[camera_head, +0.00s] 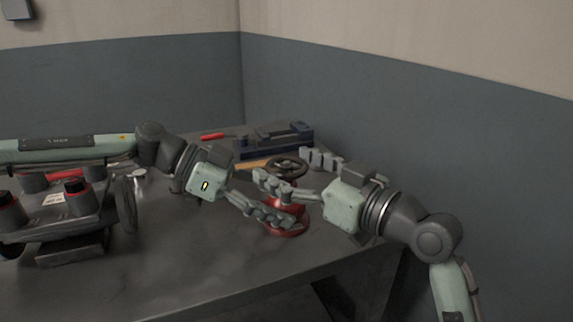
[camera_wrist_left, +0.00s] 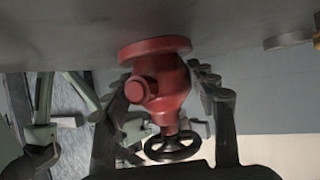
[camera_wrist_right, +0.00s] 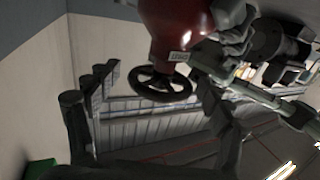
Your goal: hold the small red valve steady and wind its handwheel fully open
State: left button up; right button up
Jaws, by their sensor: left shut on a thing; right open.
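The small red valve (camera_head: 287,228) stands upright on the grey table, with its dark handwheel (camera_head: 287,165) on top. My left gripper (camera_head: 277,212) is shut on the valve's body. In the left wrist view, its fingers lie on either side of the red body (camera_wrist_left: 172,88), and the handwheel (camera_wrist_left: 172,147) shows beyond. My right gripper (camera_head: 293,170) is open, with its fingers on either side of the handwheel. In the right wrist view, the handwheel (camera_wrist_right: 161,84) lies between the spread fingers, apart from both. Fingers partly hide the valve body in the head view.
A dark blue tool or vise (camera_head: 275,138) lies behind the valve, with a red item (camera_head: 212,136) and a wooden-coloured bar (camera_head: 253,164) near it. A dark machine with red rings (camera_head: 70,215) stands at the left. The table's front middle is clear; walls stand close behind.

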jog(key=shift+w+a, duration=0.15)
jog(key=shift+a, duration=0.05)
jog(key=c, duration=1.2)
jog(key=shift+f+n+g+y, duration=0.1)
jog(key=shift+n+g+y, duration=0.7)
jog(key=shift+g, duration=0.2)
jog(key=shift+n+g+y, duration=0.7)
jog(key=shift+n+g, duration=0.1)
jog(key=shift+g, duration=0.2)
